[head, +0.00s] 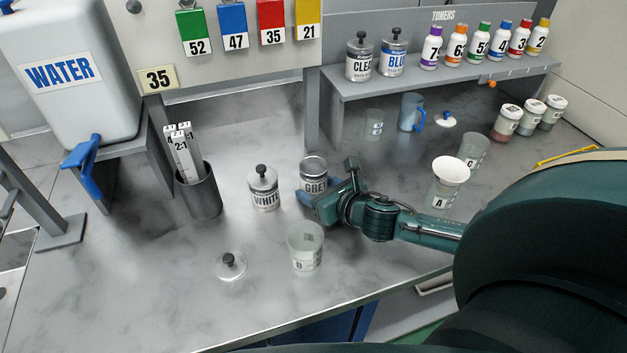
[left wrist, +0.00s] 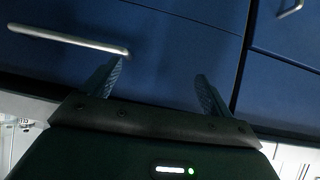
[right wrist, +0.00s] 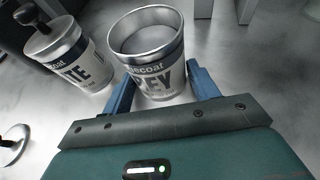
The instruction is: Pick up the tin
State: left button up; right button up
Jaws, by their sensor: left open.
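The grey tin (head: 313,175), labelled GREY, is an open, lidless metal can in the head view, just left of my right gripper. The right wrist view shows the tin (right wrist: 150,55) upright between the two blue fingers of my right gripper (right wrist: 160,80). I cannot tell whether the tin is clear of the counter. My left gripper (left wrist: 160,72) is open and empty in front of blue cabinet fronts; it is not visible in the head view.
A lidded WHITE tin (head: 264,190) stands close left of the grey tin. Beaker B (head: 305,250) and a loose knobbed lid (head: 231,265) are nearer the front edge. A dark holder with strips (head: 198,195) is at left; beaker A (head: 446,190) is at right. The toner shelf (head: 440,75) stands behind.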

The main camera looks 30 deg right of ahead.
jog(key=c, duration=0.7)
notch_tip(320, 180, up, 10)
jog(key=shift+r+p, duration=0.1)
jog(key=shift+p, duration=0.5)
